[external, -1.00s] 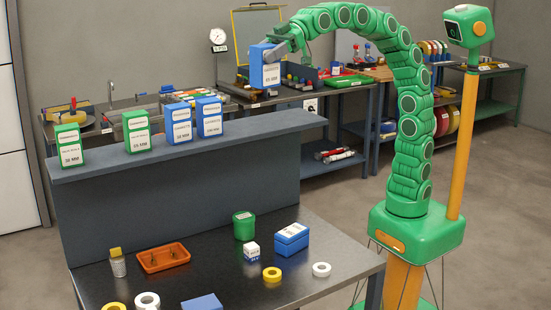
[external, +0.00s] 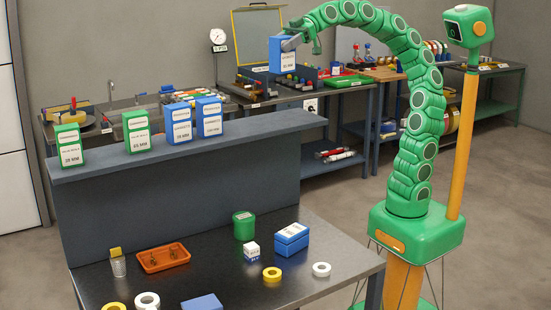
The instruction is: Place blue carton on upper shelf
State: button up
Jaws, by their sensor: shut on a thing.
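A blue carton (external: 282,57) with a white label hangs in the air, held by my gripper (external: 290,43). The gripper is shut on the carton's upper part, and the carton is roughly upright. It is above and behind the right end of the upper shelf (external: 262,128) in the picture, clear of its surface. On that shelf stand two other blue cartons, one (external: 178,124) beside another (external: 209,118). Two green cartons, one (external: 69,146) at the far left and one (external: 137,131) nearer the middle, stand there too.
The shelf's right part is bare. The lower table (external: 340,250) carries a green canister (external: 244,226), a blue box (external: 291,238), an orange tray (external: 163,257), a jar (external: 118,262) and several tape rings. Cluttered benches stand along the back wall.

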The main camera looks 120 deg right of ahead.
jog(key=s+n+y, duration=0.2)
jog(key=s+y, duration=0.1)
jog(key=s, duration=1.8)
jog(key=shift+g, duration=0.5)
jog(key=shift+w+d+f, duration=1.05)
jog(key=shift+w+f, duration=1)
jog(key=shift+f, duration=0.85)
jog(key=shift+w+d+f, duration=1.05)
jog(key=shift+w+f, duration=1.05)
jog(key=shift+f, duration=0.85)
jog(key=shift+w+d+f, duration=1.05)
jog(key=shift+w+f, duration=1)
jog(key=shift+f, duration=0.85)
jog(key=o, duration=1.1)
jog(key=shift+f, duration=0.1)
